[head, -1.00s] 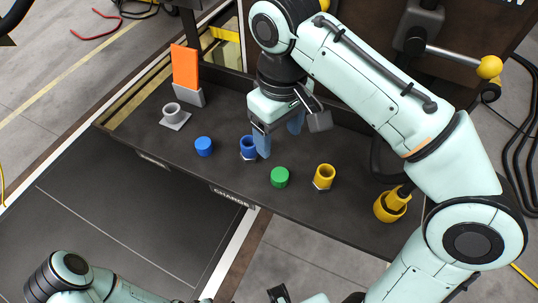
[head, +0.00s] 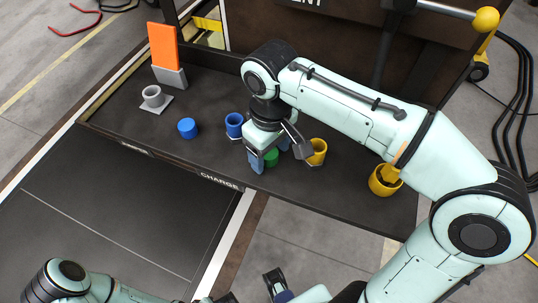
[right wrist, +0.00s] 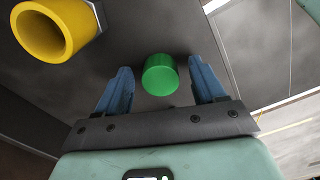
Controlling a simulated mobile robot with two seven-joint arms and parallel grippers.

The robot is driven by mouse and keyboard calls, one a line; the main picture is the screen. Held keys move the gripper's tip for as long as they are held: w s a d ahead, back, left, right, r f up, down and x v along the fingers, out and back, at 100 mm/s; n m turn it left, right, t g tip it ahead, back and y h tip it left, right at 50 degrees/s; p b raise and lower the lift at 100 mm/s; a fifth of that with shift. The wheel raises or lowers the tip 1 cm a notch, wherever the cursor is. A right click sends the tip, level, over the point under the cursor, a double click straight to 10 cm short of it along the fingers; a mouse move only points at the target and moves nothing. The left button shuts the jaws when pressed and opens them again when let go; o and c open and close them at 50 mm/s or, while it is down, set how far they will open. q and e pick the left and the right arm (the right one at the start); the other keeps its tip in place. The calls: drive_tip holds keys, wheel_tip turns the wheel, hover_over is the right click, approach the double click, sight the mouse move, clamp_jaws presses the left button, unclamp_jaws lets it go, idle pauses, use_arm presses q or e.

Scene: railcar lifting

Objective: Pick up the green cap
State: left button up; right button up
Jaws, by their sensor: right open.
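The green cap (head: 271,158) stands on the dark shelf, partly hidden by my right gripper. In the right wrist view the green cap (right wrist: 160,75) shows between the two blue fingers, with a gap on each side. My right gripper (head: 269,153) is open and empty, pointing down around the cap; its fingers do not touch it. My left gripper (head: 278,287) shows only in part at the bottom edge, and its opening cannot be made out.
A yellow cup (head: 316,152) stands close to the right of the gripper, and a blue cup (head: 234,125) to its left. A blue cap (head: 187,128), a grey cup (head: 153,96) and an orange panel (head: 163,46) are farther left. A yellow holder (head: 384,181) is at right.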

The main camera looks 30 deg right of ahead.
drive_tip(key=c, duration=1.1)
drive_tip(key=shift+r, duration=0.1)
